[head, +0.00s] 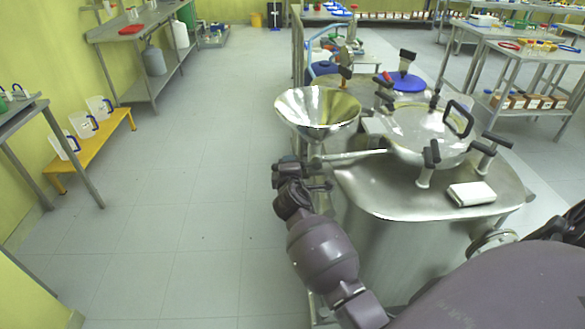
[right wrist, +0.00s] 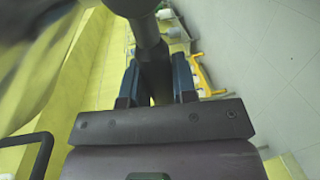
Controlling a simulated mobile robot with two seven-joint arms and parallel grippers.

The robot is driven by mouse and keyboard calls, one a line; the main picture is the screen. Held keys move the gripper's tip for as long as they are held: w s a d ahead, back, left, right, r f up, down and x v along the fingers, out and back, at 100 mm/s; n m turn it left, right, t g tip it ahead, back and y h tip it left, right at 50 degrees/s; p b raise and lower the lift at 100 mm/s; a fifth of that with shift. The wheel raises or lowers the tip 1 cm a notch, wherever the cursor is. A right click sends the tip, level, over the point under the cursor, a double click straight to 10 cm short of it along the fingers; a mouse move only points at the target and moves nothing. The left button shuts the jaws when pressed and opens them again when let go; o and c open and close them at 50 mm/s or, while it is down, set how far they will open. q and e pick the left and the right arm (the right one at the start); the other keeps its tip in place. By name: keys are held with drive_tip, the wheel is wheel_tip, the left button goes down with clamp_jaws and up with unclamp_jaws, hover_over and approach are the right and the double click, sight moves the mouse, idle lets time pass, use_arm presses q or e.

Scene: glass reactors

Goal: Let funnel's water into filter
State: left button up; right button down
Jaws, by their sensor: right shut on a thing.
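The wide steel funnel (head: 318,108) stands left of a lidded steel vessel, and a pipe (head: 350,156) runs from below it towards the vessel. The filter cannot be told for certain; the round lidded vessel (head: 425,135) with black handles may be it. My right gripper (head: 312,174) is just below the funnel, by the pipe. In the right wrist view it (right wrist: 157,82) is shut on a dark grey bar (right wrist: 146,32), perhaps a valve handle below the funnel. No water can be made out for certain in the shiny bowl. My left gripper is not in view.
A white block (head: 472,193) lies on the steel top in front of the vessel. A yellow bench (head: 100,145) with clear jugs stands at the left wall. Tables of lab ware stand behind and right. The tiled floor at left is clear.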

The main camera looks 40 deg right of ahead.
drive_tip(key=shift+r+m, duration=0.3)
drive_tip(key=shift+m, duration=0.1)
drive_tip(key=c, duration=1.2)
unclamp_jaws()
drive_tip(key=p+v, duration=0.1)
drive_tip(key=v, duration=1)
